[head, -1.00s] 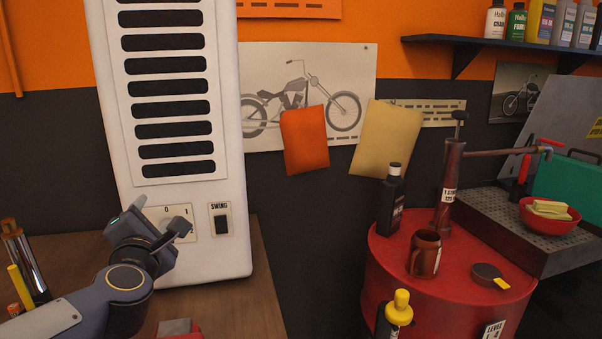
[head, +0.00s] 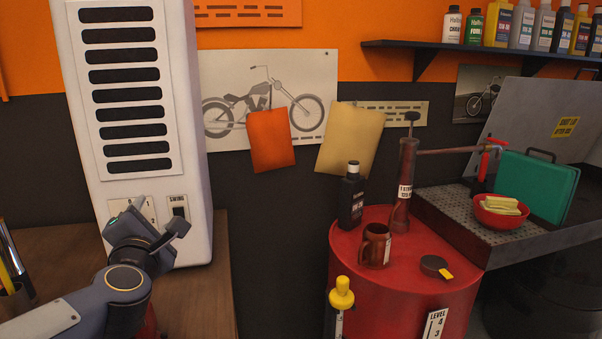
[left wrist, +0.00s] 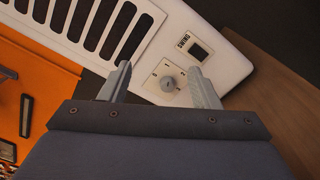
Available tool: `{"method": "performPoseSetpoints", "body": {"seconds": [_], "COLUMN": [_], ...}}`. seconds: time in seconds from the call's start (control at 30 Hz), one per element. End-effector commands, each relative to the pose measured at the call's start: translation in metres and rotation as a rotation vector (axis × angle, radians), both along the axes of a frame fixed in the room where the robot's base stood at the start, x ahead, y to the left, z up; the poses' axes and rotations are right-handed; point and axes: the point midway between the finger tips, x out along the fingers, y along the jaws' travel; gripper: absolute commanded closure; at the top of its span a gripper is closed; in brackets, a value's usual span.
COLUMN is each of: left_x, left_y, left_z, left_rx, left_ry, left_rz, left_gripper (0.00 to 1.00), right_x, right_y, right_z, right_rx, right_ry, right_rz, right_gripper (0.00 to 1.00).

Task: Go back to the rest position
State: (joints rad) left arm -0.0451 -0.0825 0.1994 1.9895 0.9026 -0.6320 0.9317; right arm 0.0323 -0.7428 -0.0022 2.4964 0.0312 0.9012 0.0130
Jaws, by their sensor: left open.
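My left gripper (head: 155,226) is at the lower left of the head view, in front of the lower part of a white slatted unit (head: 192,120). In the left wrist view my left gripper (left wrist: 163,88) has its two fingers apart, with nothing between them. A round knob (left wrist: 168,83) on the unit's numbered dial plate shows beyond the gap between the fingers. A black swing switch (left wrist: 198,50) sits beside that plate. In the head view the gripper hides most of the dial plate. My right gripper is not in view.
The unit stands on a wooden bench (head: 205,290). To the right is a red drum (head: 400,300) bearing a black bottle (head: 351,200), a brown mug (head: 374,246) and a tall brown pump-like item (head: 403,185). A grey perforated tray (head: 450,212) holds a red bowl (head: 500,218).

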Motion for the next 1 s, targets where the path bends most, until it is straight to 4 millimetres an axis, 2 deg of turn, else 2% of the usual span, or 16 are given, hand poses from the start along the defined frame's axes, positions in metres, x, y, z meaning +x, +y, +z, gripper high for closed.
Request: {"method": "performPoseSetpoints", "body": {"seconds": [0.37, 0.57, 0.67, 0.77, 0.9, 1.0], "left_x": [-0.031, -0.067, -0.096, -0.137, -0.203, -0.241], "left_y": [-0.028, -0.05, -0.06, -0.069, -0.071, -0.068], "left_z": [-0.016, -0.047, -0.075, -0.114, -0.175, -0.207], "left_rx": [0.311, 0.588, 0.767, 0.977, 1.238, 1.36], "left_ry": [0.096, 0.194, 0.265, 0.357, 0.494, 0.566], "left_rz": [-0.234, -0.436, -0.569, -0.74, -0.998, -1.152], "left_gripper": [0.44, 0.44, 0.44, 0.44, 0.44, 0.44], "right_x": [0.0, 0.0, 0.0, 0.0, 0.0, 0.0], "right_y": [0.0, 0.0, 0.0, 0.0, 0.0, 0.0], "right_z": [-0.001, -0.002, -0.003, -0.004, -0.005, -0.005], "right_rx": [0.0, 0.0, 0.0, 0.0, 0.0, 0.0], "right_ry": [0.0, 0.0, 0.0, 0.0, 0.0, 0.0], "right_rz": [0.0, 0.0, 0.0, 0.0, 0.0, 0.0], "right_gripper": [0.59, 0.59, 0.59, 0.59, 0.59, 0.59]}}
